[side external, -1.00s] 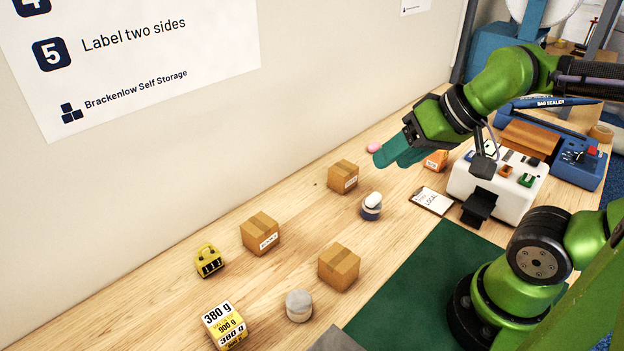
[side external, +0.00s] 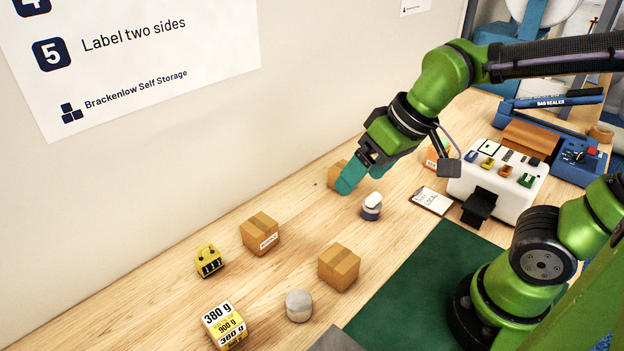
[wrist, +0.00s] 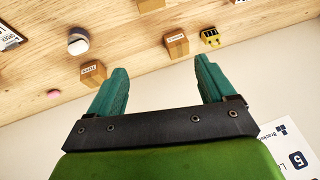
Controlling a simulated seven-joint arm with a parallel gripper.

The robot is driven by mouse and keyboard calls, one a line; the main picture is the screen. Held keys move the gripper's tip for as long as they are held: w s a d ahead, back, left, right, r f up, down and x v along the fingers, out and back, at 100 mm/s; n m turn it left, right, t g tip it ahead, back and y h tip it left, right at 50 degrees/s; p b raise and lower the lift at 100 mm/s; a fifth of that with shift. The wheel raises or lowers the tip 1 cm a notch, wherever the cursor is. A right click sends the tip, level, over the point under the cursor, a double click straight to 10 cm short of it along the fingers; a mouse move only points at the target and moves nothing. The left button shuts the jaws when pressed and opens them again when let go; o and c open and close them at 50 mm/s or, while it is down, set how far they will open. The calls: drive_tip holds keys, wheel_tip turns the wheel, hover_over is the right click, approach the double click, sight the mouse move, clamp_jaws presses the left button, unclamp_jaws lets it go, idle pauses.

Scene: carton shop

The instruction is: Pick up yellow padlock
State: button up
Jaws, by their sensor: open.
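The yellow padlock (side external: 208,261) sits on the wooden table at the left, near the wall, with dark marks on its front. It also shows in the wrist view (wrist: 211,37), small and near the top, beyond the right finger. My gripper (side external: 357,178) is above the table, to the right of and well away from the padlock, in front of a small carton. In the wrist view my gripper (wrist: 164,82) has its two teal fingers spread wide with nothing between them.
Cartons stand near the padlock (side external: 260,233), at the middle (side external: 339,267) and partly behind my gripper (side external: 334,171). A round grey object (side external: 299,306) and a yellow 380 g box (side external: 224,326) lie in front. A stacked round object (side external: 371,207) stands beside my gripper. The wall (side external: 160,180) borders the table.

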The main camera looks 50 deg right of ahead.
drive_tip(key=w+a+f+n+g+h, duration=0.1)
drive_tip(key=w+a+f+n+g, duration=0.15)
drive_tip(key=w+a+n, duration=0.75)
drive_tip(key=n+t+h, duration=0.1)
drive_tip(key=n+t, duration=0.1)
drive_tip(key=n, duration=2.4)
approach(207, 256)
drive_tip(key=x, duration=1.1)
drive_tip(key=c, duration=1.3)
drive_tip(key=shift+r, duration=0.1)
